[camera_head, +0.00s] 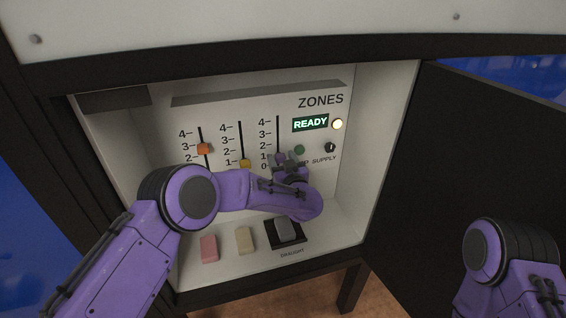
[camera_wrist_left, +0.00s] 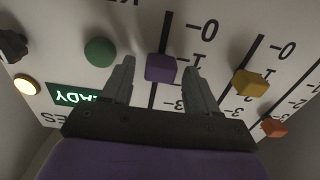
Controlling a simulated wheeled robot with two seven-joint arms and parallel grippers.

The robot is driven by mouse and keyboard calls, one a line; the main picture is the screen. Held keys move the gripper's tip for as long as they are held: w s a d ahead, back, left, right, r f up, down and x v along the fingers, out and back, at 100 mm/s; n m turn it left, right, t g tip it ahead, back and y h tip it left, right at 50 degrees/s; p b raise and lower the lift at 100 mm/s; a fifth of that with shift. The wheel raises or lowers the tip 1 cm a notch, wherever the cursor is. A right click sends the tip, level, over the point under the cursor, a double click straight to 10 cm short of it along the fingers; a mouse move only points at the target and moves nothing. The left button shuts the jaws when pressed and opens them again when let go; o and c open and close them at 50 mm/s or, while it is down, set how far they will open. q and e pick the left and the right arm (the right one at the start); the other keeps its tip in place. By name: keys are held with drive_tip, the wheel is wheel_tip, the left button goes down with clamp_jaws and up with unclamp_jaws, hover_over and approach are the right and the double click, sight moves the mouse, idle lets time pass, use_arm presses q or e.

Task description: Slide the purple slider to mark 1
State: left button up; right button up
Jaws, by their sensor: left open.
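The purple slider (camera_wrist_left: 160,68) sits on the rightmost of three vertical slots. In the wrist view my left gripper (camera_wrist_left: 158,70) is open, with one finger on each side of the slider and a gap to each. In the head view the purple slider (camera_head: 280,158) is partly hidden by my left gripper (camera_head: 288,160). It looks close to mark 1, low on its scale, but I cannot tell whether it is exactly level with it. My right arm shows at the lower right; its gripper is out of the picture.
An orange slider (camera_head: 204,149) and a yellow slider (camera_head: 245,164) are on the slots to the left. A green button (camera_head: 299,150), a lit READY display (camera_head: 310,123) and a black knob (camera_head: 330,147) are to the right. An open dark door (camera_head: 470,170) bounds the right side.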

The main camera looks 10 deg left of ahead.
use_arm(q)
drive_tip(key=b+v, duration=0.2)
drive_tip(key=v, duration=0.8)
drive_tip(key=shift+s, duration=0.2)
drive_tip(key=s+a+f+g+h, duration=0.2)
drive_tip(key=s+a+f+h, duration=0.15)
drive_tip(key=s+f, duration=0.55)
drive_tip(key=s+a+f+g+h, duration=0.3)
drive_tip(key=s+a+f, duration=0.25)
drive_tip(key=f, duration=0.75)
drive_tip(key=s+a+f+g, duration=0.2)
drive_tip(key=s+a+f, duration=0.1)
drive_tip(key=s, duration=0.6)
drive_tip(key=s+a+f+n+g+y, duration=0.1)
drive_tip(key=s+a+f+g, duration=0.2)
drive_tip(key=s, duration=0.6)
drive_tip(key=s+a+f+g, duration=0.2)
drive_tip(key=s+a+f, duration=0.1)
drive_tip(key=s+a, duration=0.4)
drive_tip(key=s, duration=0.2)
drive_tip(key=shift+s+g+y, duration=0.25)
drive_tip(key=shift+g+y, duration=0.1)
drive_tip(key=shift+g, duration=0.05)
